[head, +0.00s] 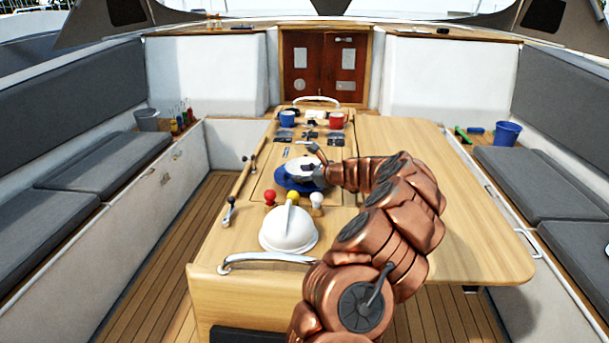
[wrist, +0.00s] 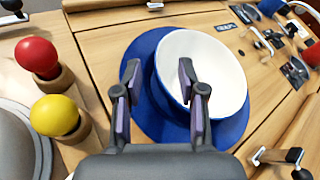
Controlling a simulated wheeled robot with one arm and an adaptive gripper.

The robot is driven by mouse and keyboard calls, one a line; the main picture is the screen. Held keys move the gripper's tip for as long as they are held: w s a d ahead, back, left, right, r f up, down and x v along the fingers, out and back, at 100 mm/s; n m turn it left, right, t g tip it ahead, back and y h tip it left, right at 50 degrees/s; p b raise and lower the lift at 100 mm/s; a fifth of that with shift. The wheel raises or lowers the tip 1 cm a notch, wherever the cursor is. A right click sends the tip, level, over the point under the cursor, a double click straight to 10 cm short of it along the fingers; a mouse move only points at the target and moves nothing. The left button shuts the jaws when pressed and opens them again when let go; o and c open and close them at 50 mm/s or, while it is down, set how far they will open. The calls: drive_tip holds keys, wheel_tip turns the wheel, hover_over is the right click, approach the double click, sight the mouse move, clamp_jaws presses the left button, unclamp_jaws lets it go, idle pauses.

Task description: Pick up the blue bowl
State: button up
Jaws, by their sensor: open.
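The blue bowl (wrist: 218,66) has a white inside and a blue outer side. It sits on a flat blue round plate or mat (wrist: 143,52) on the wooden cockpit table. In the head view the bowl (head: 298,167) is partly hidden by my arm and gripper. My gripper (wrist: 160,82) is open, and its two fingers reach over the near left part of the bowl and the blue disc. One finger appears over the disc and the other over the bowl's inside. I cannot tell whether they touch the bowl. Nothing is held.
Red (wrist: 37,56) and yellow (wrist: 55,115) knobs stand left of the gripper. A white dome (head: 288,232) is at the table's near end. Blue (head: 287,119) and red (head: 336,121) mugs stand farther back. The right table leaf (head: 460,230) is clear.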

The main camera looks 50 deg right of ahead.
drive_tip(key=shift+p+x, duration=1)
drive_tip(key=shift+x, duration=1.75)
drive_tip(key=shift+c, duration=0.2)
clamp_jaws()
